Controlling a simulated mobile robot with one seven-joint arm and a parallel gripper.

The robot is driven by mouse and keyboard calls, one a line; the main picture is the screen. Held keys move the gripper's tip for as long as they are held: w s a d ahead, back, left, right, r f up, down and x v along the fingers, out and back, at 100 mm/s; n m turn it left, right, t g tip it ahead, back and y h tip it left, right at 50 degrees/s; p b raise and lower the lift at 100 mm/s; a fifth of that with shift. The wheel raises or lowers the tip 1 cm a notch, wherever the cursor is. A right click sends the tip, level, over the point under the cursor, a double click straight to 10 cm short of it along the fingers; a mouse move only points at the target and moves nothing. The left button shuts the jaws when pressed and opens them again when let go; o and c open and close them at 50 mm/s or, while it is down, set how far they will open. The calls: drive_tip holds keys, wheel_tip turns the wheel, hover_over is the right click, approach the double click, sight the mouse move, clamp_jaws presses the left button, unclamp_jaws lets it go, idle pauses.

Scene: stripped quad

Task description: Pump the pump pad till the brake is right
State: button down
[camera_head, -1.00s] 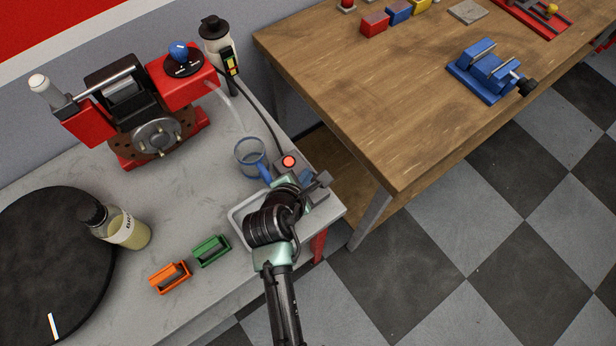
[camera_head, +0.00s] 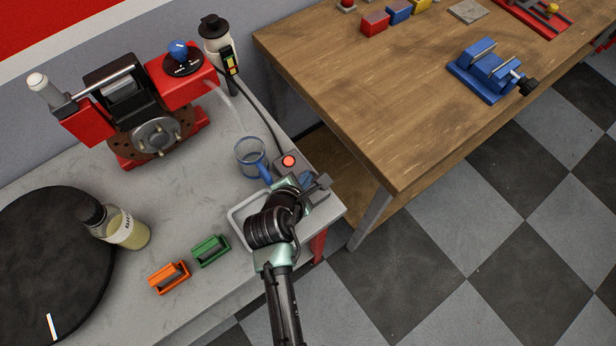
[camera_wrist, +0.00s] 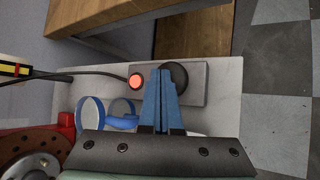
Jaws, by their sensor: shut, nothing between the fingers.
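The pump pad (camera_wrist: 178,74) is a round black pad on a grey box (camera_wrist: 197,92) beside a lit red lamp (camera_wrist: 136,82). The lamp also shows in the head view (camera_head: 288,161); there my arm partly hides the box. My gripper (camera_wrist: 161,74) is shut and empty, its blue fingers over the box and overlapping the pad's left part. Whether they touch the pad cannot be told. The brake is a red caliper rig (camera_head: 190,85) with a disc (camera_head: 157,138) at the back left. A blue knob (camera_head: 178,50) sits on a black dial on it.
A clear jug with a blue handle (camera_head: 250,152) stands close left of the box. A fluid bottle (camera_head: 122,228), green (camera_head: 211,250) and orange (camera_head: 168,277) holders are on the grey bench. A wooden bench (camera_head: 350,90) stands to the right.

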drive_tip(key=shift+f+b, duration=0.45)
drive_tip(key=shift+f, duration=0.35)
idle(0.4)
drive_tip(key=shift+r, duration=0.1)
drive_tip(key=shift+r+p, duration=1.3)
drive_tip(key=shift+p, duration=0.25)
wheel_tip(320, 180, up, 5)
drive_tip(key=p, duration=0.5)
drive_tip(key=shift+r+p, duration=0.1)
drive_tip(key=shift+p, duration=0.2)
